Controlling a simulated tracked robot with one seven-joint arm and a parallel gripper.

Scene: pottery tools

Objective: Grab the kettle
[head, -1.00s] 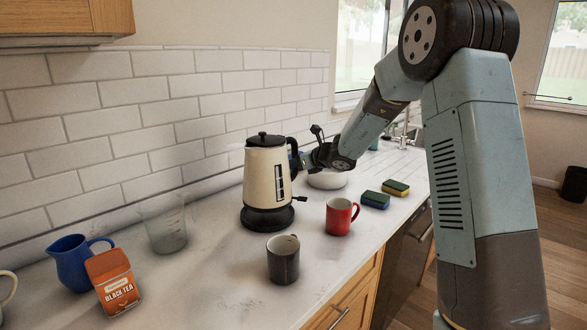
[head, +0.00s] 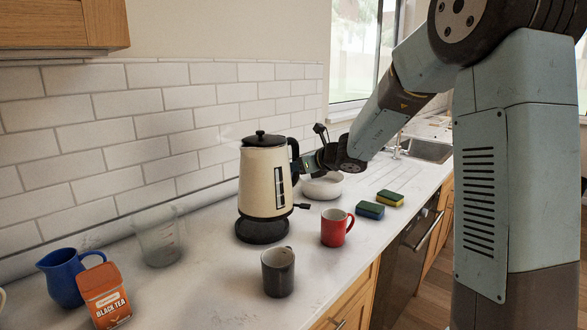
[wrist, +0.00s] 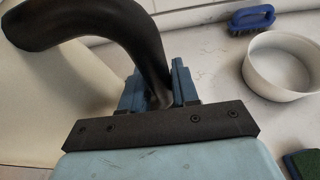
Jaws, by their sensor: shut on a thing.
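The cream kettle (head: 265,180) with a black lid and black handle stands upright over its round black base (head: 262,232) on the counter. It appears raised slightly off the base, though the gap is hard to make out. My gripper (head: 303,168) reaches in from the right and is shut on the kettle's handle. In the wrist view, the curved black handle (wrist: 148,55) passes between my gripper's blue fingers (wrist: 158,88). The kettle's cream body fills the left of that view. The fingertips are partly hidden behind the handle and the gripper's own body.
A red mug (head: 334,228) and a dark mug (head: 278,272) stand in front. A clear measuring jug (head: 160,240), blue pitcher (head: 66,280) and black tea box (head: 104,297) are left. A white bowl (head: 322,187) and sponges (head: 369,210) lie right. The tiled wall (head: 150,110) is behind.

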